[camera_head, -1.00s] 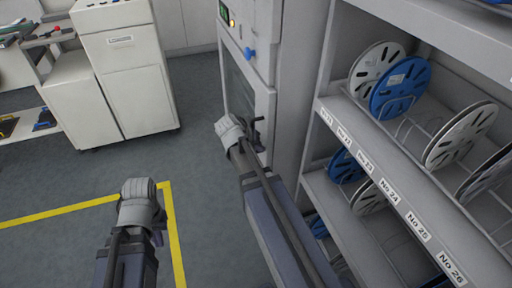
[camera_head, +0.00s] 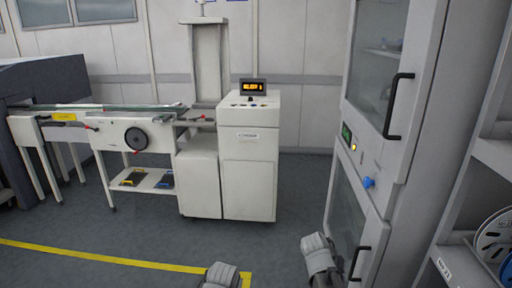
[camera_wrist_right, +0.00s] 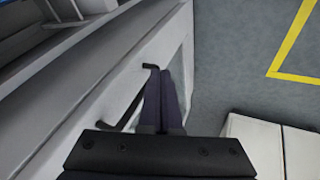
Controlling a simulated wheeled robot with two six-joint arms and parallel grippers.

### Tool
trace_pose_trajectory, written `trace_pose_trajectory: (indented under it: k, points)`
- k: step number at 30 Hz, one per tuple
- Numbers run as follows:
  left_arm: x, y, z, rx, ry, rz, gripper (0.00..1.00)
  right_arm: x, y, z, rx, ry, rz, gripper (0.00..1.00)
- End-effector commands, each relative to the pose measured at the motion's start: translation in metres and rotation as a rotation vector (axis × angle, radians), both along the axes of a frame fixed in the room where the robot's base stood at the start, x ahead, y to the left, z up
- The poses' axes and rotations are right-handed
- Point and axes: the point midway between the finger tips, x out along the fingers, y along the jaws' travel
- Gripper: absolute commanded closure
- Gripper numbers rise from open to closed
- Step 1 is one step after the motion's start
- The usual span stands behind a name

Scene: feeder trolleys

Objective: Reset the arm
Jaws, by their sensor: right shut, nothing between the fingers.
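My right gripper (camera_wrist_right: 166,75) shows in the right wrist view with its two dark fingers together and nothing between them. It points along the light cabinet front, close beside a black handle in the picture; I cannot tell whether they touch. In the head view my right arm's grey wrist part (camera_head: 319,258) is at the bottom, just left of the cabinet's lower handle. My left arm's grey wrist part (camera_head: 221,276) shows at the bottom edge, left of it. The left fingers are hidden.
A tall grey cabinet (camera_head: 376,163) with black handles stands right, beside a shelf (camera_head: 456,258) with reels. A white machine (camera_head: 249,173) and a conveyor bench (camera_head: 107,131) stand ahead. Open grey floor with a yellow line (camera_head: 110,256) lies before them.

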Motion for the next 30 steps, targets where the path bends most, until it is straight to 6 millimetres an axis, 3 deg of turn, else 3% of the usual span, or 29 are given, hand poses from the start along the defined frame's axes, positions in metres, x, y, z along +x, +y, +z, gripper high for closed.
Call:
trace_pose_trajectory:
  k: [3, 6, 12, 17, 18, 26, 30]
  points:
    - [0.0, 0.0, 0.0, 0.0, 0.0, 0.0, 1.0, -0.021, 0.071, -0.012, 0.088, 0.1, 0.16, 1.0]
    - [0.0, 0.0, 0.0, 0.0, 0.0, 0.0, 1.0, -0.043, 0.125, -0.021, 0.161, 0.19, 0.298, 1.0]
    - [0.0, 0.0, 0.0, 0.0, 0.0, 0.0, 1.0, -0.088, 0.203, -0.029, 0.271, 0.335, 0.529, 1.0]
    - [0.0, 0.0, 0.0, 0.0, 0.0, 0.0, 1.0, -0.128, 0.251, -0.032, 0.344, 0.439, 0.699, 1.0]
    - [0.0, 0.0, 0.019, 0.0, 0.0, 0.0, 1.0, -0.124, 0.248, -0.013, 0.342, 0.434, 0.689, 1.0]
    - [0.0, 0.0, 0.074, 0.0, 0.0, 0.0, 1.0, -0.121, 0.246, 0.043, 0.339, 0.43, 0.681, 1.0]
    - [0.0, 0.0, 0.112, 0.0, 0.0, 0.001, 1.0, -0.121, 0.246, 0.081, 0.339, 0.429, 0.68, 1.0]
